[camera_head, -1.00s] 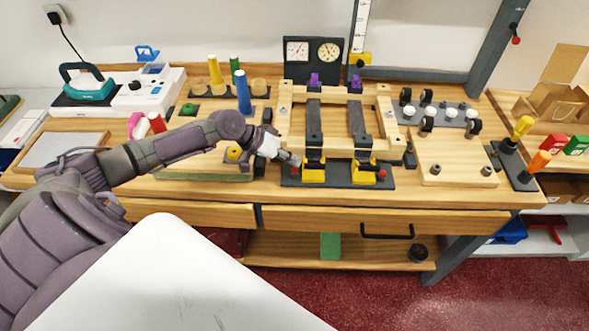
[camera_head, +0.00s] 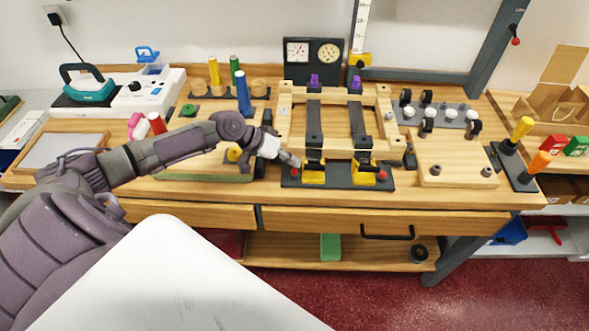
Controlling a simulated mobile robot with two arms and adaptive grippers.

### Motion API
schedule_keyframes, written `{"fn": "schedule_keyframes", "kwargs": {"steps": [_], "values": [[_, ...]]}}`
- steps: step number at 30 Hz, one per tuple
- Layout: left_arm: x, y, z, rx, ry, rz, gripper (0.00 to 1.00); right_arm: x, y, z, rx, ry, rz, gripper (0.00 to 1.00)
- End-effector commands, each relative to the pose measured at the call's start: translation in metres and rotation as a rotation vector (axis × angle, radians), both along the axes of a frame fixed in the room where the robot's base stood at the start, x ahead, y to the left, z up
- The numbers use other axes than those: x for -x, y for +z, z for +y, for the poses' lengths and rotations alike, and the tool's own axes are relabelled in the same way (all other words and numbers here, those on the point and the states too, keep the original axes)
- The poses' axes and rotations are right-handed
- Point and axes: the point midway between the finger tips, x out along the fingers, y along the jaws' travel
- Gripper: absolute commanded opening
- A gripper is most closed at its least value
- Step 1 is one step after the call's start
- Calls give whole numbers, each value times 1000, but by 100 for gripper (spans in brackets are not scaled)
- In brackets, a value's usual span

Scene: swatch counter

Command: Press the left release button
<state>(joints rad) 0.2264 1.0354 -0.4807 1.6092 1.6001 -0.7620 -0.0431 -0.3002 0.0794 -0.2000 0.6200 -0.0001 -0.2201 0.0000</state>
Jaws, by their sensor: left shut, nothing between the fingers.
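The left release button (camera_head: 294,174) is a small red spot on the left end of a dark base plate (camera_head: 340,183). A matching red button (camera_head: 382,175) sits at the right end of the plate. Two yellow blocks (camera_head: 313,175) with dark straps stand between the buttons. My left gripper (camera_head: 294,162) is shut and empty, its tip pointing down right just above the left button. The tip partly covers that spot, so I cannot tell whether it touches the button. My right gripper is not in view.
A wooden frame (camera_head: 343,90) with two dark straps stands behind the plate. A wooden board (camera_head: 456,160) lies to the right. The bench's front edge is clear.

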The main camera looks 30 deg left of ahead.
Motion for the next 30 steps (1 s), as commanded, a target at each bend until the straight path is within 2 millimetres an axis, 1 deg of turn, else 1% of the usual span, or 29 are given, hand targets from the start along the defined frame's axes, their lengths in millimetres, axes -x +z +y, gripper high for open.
{"fn": "schedule_keyframes", "kwargs": {"steps": [10, 30], "values": [[0, -8, 0, 1, 0, 0, 0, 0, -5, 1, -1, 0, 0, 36], [0, -12, 0, 0, 0, 0, 0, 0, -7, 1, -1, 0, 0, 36]]}}
